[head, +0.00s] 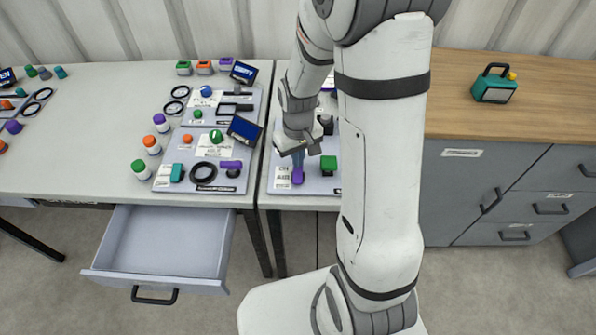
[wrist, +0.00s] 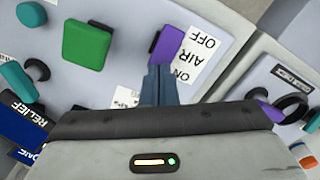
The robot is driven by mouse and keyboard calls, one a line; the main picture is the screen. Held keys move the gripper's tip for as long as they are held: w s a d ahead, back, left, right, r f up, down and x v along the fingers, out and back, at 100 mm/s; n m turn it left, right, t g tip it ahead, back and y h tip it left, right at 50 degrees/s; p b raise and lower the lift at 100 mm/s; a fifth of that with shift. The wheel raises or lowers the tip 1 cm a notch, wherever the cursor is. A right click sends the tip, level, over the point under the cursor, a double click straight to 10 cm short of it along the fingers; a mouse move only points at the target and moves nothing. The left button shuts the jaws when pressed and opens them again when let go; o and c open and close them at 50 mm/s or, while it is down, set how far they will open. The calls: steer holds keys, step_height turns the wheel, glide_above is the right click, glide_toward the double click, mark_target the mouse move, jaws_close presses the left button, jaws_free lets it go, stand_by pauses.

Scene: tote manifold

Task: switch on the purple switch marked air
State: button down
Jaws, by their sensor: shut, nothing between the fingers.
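The purple switch (head: 298,177) is on the grey panel (head: 310,189), near its front left corner. In the wrist view the purple switch (wrist: 166,46) is a tilted block beside a white label (wrist: 196,57) reading ON and OFF, with OFF farther from my gripper. I cannot read the word air. My gripper (head: 298,158) points down right behind the switch. In the wrist view the fingers (wrist: 158,84) are together and empty, with their tips at the switch's near end. I cannot tell whether they touch it. My arm hides part of the panel.
A green block (head: 328,163) is close to the right of the switch. A black knob (wrist: 36,70) and a RELIEF display (wrist: 30,117) are on the same panel. Another panel (head: 202,185) with a purple handle (head: 231,164) is on the left. An open drawer (head: 160,250) juts out in front.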

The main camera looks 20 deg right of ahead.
steer(key=shift+f+b, duration=0.65)
steer(key=shift+f, duration=0.2)
stand_by(0.3)
steer(key=shift+r+p, duration=2.55)
steer(key=shift+r, duration=1)
steer(key=s+r+m+t, duration=0.2)
steer(key=s+r+t, duration=0.1)
steer(key=s+r, duration=1.1)
steer(key=v, duration=0.3)
steer(key=shift+w, duration=0.25)
